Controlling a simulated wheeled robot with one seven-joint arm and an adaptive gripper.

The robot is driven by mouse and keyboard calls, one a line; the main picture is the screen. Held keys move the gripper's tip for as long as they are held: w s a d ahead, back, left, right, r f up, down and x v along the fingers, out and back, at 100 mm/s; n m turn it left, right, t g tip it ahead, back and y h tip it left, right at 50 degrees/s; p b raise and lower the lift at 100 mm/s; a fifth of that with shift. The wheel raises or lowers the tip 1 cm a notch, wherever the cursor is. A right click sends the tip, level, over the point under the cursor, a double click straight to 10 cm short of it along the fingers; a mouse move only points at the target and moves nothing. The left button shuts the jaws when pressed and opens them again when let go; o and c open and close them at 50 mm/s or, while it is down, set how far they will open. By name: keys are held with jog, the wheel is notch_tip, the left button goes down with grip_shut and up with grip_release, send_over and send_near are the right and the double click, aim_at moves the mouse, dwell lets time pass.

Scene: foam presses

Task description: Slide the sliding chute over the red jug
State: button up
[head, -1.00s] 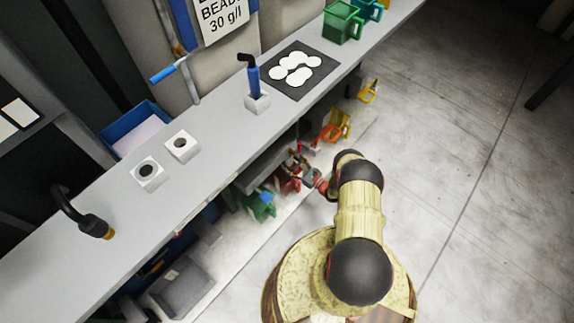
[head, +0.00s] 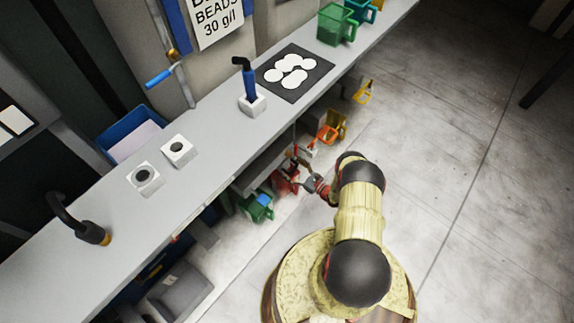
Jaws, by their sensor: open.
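The red jug (head: 284,183) stands low under the bench's front edge, between a green jug and an orange jug. My gripper (head: 301,172) is open and low beside the red jug, on its right. Its fingers are small and overlap red and grey parts there, so I cannot tell whether they touch anything. A grey, shelf-like part (head: 262,168) under the bench edge, above and left of the red jug, may belong to the sliding chute. The bench top hides most of this area, so I cannot make out the chute clearly.
The long grey bench (head: 217,182) overhangs the jugs. A green jug (head: 258,206) stands left of the red one, an orange jug (head: 331,127) and a yellow jug (head: 364,92) to the right. A grey bin (head: 181,291) is lower left. The floor (head: 465,140) at right is clear.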

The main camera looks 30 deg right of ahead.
jog(key=v, duration=0.9)
jog(key=shift+s, duration=0.2)
jog(key=shift+d, duration=0.1)
